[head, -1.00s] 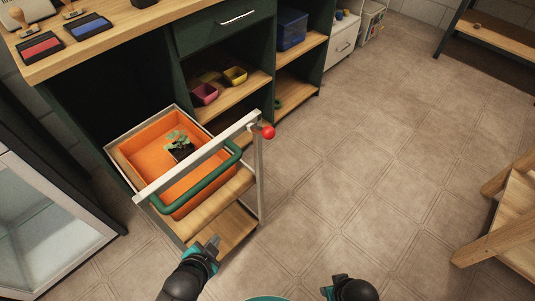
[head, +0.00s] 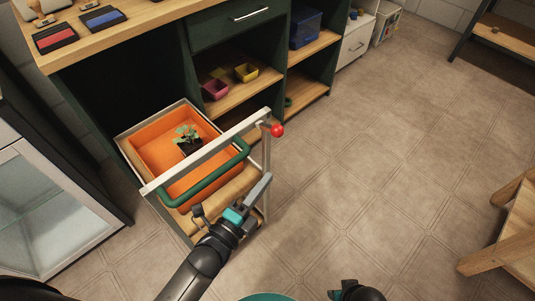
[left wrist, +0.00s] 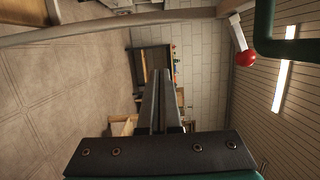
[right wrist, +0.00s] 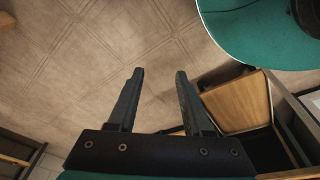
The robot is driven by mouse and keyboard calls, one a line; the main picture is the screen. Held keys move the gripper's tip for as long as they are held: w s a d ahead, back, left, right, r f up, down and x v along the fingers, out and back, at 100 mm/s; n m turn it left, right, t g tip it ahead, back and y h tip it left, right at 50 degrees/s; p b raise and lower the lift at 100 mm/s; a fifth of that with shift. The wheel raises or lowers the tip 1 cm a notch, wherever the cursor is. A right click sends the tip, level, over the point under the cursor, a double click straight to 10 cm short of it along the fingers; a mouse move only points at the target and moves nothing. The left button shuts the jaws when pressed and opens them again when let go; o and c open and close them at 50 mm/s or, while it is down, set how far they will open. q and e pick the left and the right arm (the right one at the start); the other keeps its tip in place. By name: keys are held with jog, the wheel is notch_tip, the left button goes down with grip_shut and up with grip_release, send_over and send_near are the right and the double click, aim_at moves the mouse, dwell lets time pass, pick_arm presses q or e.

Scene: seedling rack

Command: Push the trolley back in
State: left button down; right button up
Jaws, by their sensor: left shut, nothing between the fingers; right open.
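The trolley (head: 196,158) stands partly out of the dark bay under the worktop. It has a silver frame, wooden shelves, a green handle (head: 205,179) and a red knob (head: 277,130) at its right front corner. An orange tray (head: 147,146) on it holds a seedling in a dark pot (head: 188,143). My left gripper (head: 264,181) is shut and empty, near the trolley's front right post; I cannot tell if it touches. The left wrist view shows the knob (left wrist: 245,57) beyond the fingers. My right gripper (right wrist: 160,76) is open and empty over the floor.
A glass-fronted cabinet (head: 55,215) stands close on the left. The green bench (head: 220,27) has open shelves with small pots and a blue crate (head: 306,28). Wooden furniture (head: 505,235) is at the right. The tiled floor between is clear.

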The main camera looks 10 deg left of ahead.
pick_arm(q)
jog(key=shift+w+a+b, duration=0.15)
jog(key=shift+w+b, duration=0.5)
jog(key=shift+w, duration=1.5)
jog(key=shift+w+a+b, duration=0.15)
jog(key=shift+w+b, duration=0.5)
jog(key=shift+w, duration=1.45)
pick_arm(e)
jog(key=shift+w+a+r, duration=0.2)
jog(key=shift+w+r, duration=0.2)
jog(key=shift+r, duration=0.5)
jog(key=shift+w+a+r, duration=0.15)
jog(key=shift+w+r, duration=0.3)
jog(key=shift+r, duration=0.4)
jog(key=shift+w+a+r, duration=0.2)
jog(key=shift+w+r, duration=0.2)
jog(key=shift+r, duration=0.5)
